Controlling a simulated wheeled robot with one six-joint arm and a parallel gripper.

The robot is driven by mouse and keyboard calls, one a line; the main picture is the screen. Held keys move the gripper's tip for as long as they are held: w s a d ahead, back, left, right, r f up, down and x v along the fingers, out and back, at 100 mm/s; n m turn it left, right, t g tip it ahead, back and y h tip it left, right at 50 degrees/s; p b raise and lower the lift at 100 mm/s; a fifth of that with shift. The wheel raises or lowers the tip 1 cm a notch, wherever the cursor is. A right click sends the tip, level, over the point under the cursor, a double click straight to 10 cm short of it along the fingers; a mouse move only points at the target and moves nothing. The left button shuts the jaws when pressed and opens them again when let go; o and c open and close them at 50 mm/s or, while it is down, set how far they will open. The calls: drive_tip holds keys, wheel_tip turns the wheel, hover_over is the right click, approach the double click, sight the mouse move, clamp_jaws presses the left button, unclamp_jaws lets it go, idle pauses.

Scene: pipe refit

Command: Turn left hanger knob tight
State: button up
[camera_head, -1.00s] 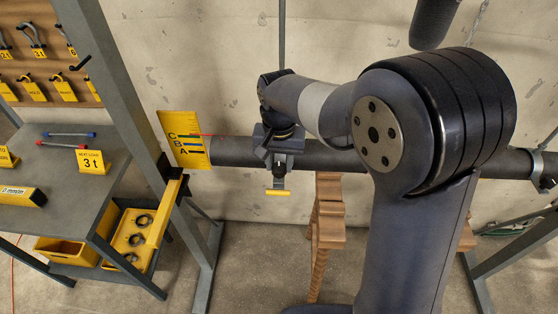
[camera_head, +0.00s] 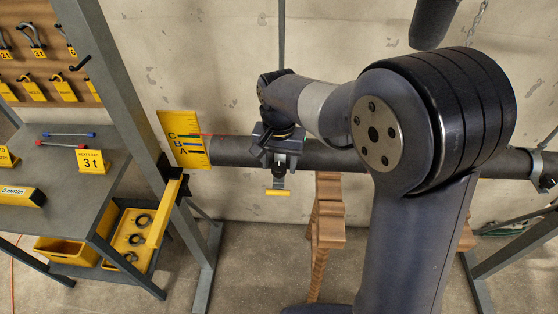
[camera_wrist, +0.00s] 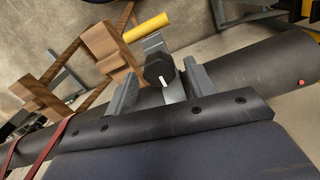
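The dark pipe (camera_head: 335,157) runs across the head view and shows behind my gripper in the wrist view (camera_wrist: 255,75). In the wrist view, the left hanger's black faceted knob (camera_wrist: 158,69) has a white mark and lies between the fingertips of my gripper (camera_wrist: 163,88). The fingers stand apart, with a clear gap on the left side and a smaller one on the right. The hanger's yellow bar (camera_head: 278,192) sticks out below the pipe; it also shows in the wrist view (camera_wrist: 147,27). In the head view my gripper (camera_head: 277,158) is at the hanger and hides the knob.
A yellow plate marked C, B, A (camera_head: 186,140) stands by the pipe's left end. A wooden support (camera_head: 327,225) stands below the pipe. A steel post (camera_head: 125,95) and a bench (camera_head: 62,190) are at the left. Another hanger (camera_head: 540,170) is at the right end.

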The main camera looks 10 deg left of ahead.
sight(279, 166)
drive_tip(key=shift+o, duration=0.3)
wheel_tip(279, 166, up, 11)
drive_tip(key=b, duration=0.1)
drive_tip(key=shift+f, duration=0.2)
idle(0.3)
wheel_tip(279, 166, down, 11)
drive_tip(key=shift+r+p, duration=0.15)
drive_tip(key=shift+p, duration=0.4)
idle(0.3)
